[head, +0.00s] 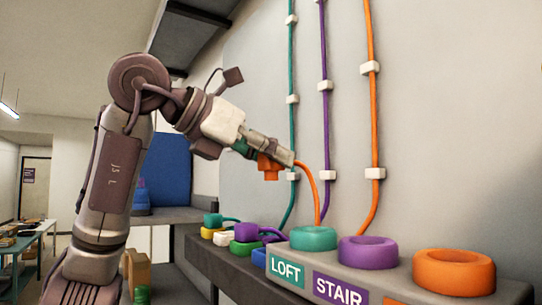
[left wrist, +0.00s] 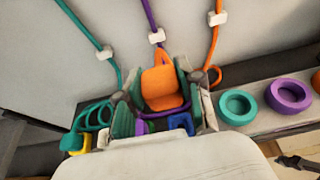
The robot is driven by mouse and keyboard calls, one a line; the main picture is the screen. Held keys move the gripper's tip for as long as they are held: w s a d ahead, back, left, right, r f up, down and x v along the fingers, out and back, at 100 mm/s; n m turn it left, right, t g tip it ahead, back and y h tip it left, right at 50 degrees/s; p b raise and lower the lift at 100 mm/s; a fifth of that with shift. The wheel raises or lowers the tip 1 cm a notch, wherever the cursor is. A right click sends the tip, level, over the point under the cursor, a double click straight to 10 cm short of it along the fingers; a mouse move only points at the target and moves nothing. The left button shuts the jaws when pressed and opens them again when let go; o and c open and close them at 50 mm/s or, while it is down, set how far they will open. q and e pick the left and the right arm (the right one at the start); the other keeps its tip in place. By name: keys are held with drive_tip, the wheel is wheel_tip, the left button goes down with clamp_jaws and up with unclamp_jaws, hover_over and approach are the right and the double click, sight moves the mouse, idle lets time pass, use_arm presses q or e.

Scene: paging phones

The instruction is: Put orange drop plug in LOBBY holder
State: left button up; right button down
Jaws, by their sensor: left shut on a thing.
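My left gripper (head: 280,157) is shut on the orange drop plug (head: 269,168), held in the air above the shelf of plugs. In the left wrist view the orange plug (left wrist: 161,88) sits between the two fingers of this gripper (left wrist: 160,100). Its orange cord loops to the right and joins the line on the wall. An orange ring-shaped holder (head: 454,270) stands at the right end of the grey holder block. The orange label below it is cut off by the picture's lower edge, so its word cannot be read.
A green holder (head: 313,238) labelled LOFT and a purple holder (head: 368,252) labelled STAIR stand left of the orange one. All three look empty. Several coloured plugs, including a purple one (head: 246,232), rest on the dark shelf. Cords run down the wall behind.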

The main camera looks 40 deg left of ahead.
use_arm(q)
drive_tip(key=shift+s+d, duration=0.15)
drive_tip(key=shift+d, duration=0.3)
drive_tip(key=s+d, duration=0.4)
drive_tip(key=d, duration=0.7)
drive_tip(key=s+d, duration=0.5)
drive_tip(key=d, duration=0.6)
drive_tip(key=shift+s+d+b, duration=0.25)
drive_tip(key=shift+d+b, duration=0.1)
drive_tip(key=shift+b, duration=0.1)
drive_tip(key=shift+a, duration=0.1)
drive_tip(key=shift+w, duration=0.1)
